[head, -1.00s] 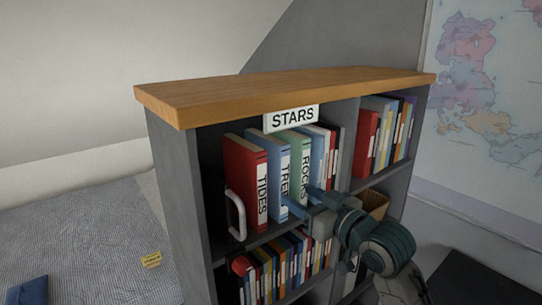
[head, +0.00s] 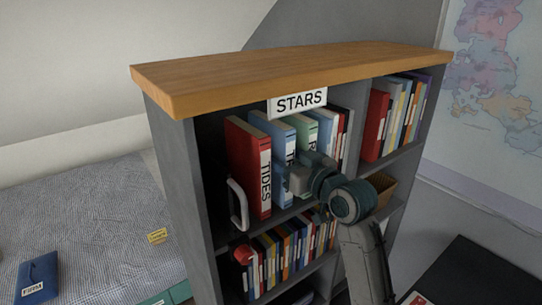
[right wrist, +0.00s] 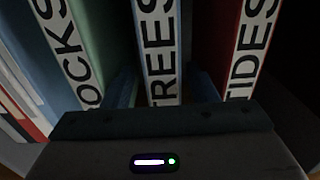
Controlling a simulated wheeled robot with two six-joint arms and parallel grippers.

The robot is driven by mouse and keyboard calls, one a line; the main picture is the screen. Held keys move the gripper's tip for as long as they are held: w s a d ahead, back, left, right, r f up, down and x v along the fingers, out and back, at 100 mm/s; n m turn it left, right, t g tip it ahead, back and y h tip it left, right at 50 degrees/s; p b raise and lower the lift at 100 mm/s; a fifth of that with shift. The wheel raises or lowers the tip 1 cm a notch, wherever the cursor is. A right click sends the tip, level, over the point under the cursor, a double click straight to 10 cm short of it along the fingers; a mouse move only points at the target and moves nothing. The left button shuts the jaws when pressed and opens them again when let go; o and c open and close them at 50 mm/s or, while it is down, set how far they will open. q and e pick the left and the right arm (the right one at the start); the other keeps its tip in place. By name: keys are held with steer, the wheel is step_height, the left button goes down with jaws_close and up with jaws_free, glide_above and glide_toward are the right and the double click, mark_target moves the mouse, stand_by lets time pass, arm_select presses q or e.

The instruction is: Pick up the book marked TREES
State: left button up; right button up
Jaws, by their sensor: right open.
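The book marked TREES (head: 281,135) is blue and stands upright on the upper left shelf, between the red TIDES book (head: 249,165) and the green ROCKS book (head: 304,126). My right gripper (head: 294,184) is in front of it and hides the lower part of its spine. In the right wrist view the TREES spine (right wrist: 158,45) faces me in the middle. The open fingers of my right gripper (right wrist: 163,88) lie on either side of the spine, in the gaps beside ROCKS and TIDES. I cannot tell whether they touch the book. My left gripper is out of view.
The shelf unit (head: 180,165) has a wooden top (head: 290,70) and a STARS sign (head: 298,101) above the books. A white handle (head: 238,205) stands by TIDES. More books fill the shelf below and the right compartment. A bed (head: 85,215) is at left.

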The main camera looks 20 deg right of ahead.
mark_target(276, 151)
steer(key=shift+w+a+r+p, duration=0.2)
steer(key=shift+w+a, duration=0.15)
steer(key=shift+w, duration=0.25)
steer(key=shift+w+a+r+p, duration=0.15)
steer(key=shift+w+a, duration=0.2)
steer(key=shift+w, duration=0.2)
steer(key=shift+w+a+f, duration=0.1)
steer(key=shift+w+f, duration=0.15)
steer(key=shift+w, duration=0.25)
steer(key=shift+s, duration=0.1)
jaws_close()
steer(key=shift+r, duration=0.1)
